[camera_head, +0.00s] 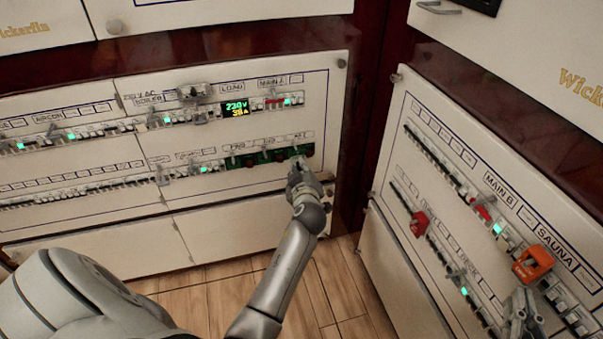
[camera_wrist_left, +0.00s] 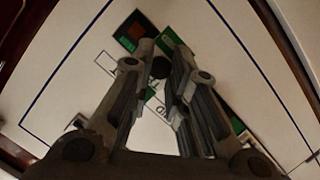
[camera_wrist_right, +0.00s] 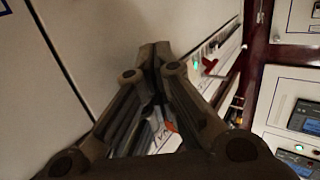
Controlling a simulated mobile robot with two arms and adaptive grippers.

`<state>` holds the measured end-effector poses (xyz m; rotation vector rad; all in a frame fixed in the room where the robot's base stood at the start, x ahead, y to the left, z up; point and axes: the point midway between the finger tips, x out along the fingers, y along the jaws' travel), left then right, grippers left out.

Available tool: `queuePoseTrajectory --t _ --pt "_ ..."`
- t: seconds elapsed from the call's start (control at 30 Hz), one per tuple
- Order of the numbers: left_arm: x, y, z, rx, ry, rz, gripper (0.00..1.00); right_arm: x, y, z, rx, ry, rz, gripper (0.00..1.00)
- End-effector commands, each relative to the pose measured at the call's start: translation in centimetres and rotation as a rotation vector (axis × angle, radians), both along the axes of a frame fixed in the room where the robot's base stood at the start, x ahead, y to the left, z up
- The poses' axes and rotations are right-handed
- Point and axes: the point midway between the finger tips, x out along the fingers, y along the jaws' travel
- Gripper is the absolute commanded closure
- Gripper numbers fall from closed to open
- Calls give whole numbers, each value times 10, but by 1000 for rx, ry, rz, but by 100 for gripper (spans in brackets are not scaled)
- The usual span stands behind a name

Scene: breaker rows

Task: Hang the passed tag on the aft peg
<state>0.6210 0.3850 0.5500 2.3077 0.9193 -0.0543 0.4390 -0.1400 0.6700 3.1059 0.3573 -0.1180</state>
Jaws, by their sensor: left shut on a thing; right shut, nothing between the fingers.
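My left gripper (camera_head: 299,172) is at the right end of the lower row on the left panel, in front of the rightmost green patch (camera_head: 306,149). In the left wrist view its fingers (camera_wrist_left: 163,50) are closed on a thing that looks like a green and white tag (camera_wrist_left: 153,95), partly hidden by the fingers. A dark round knob or peg end (camera_wrist_left: 160,67) shows between the fingers; I cannot tell whether the tag is around it. Two more green patches (camera_head: 267,156) (camera_head: 235,161) sit to the left. My right gripper (camera_head: 521,305) is shut and empty by the right panel.
The left panel (camera_head: 250,205) carries two breaker rows and a lit display (camera_head: 236,107). Wooden floor (camera_head: 320,285) lies open between the panels.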

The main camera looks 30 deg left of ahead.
Motion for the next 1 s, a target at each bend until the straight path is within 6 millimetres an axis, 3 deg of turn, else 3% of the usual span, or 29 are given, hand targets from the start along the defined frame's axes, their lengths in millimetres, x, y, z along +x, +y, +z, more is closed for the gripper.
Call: queuePoseTrajectory --t 0.63,0.67,0.83,1.0 --pt "9 11 0 0 -1 1 100 0 4 5 19 -55 7 100" --pt "9 11 1 0 -1 1 83 0 4 5 19 -58 7 100" --pt "8 11 1 1 -1 1 61 0 4 6 19 -58 7 100" --pt "9 10 1 1 -1 1 59 -1 4 6 19 -58 7 100"
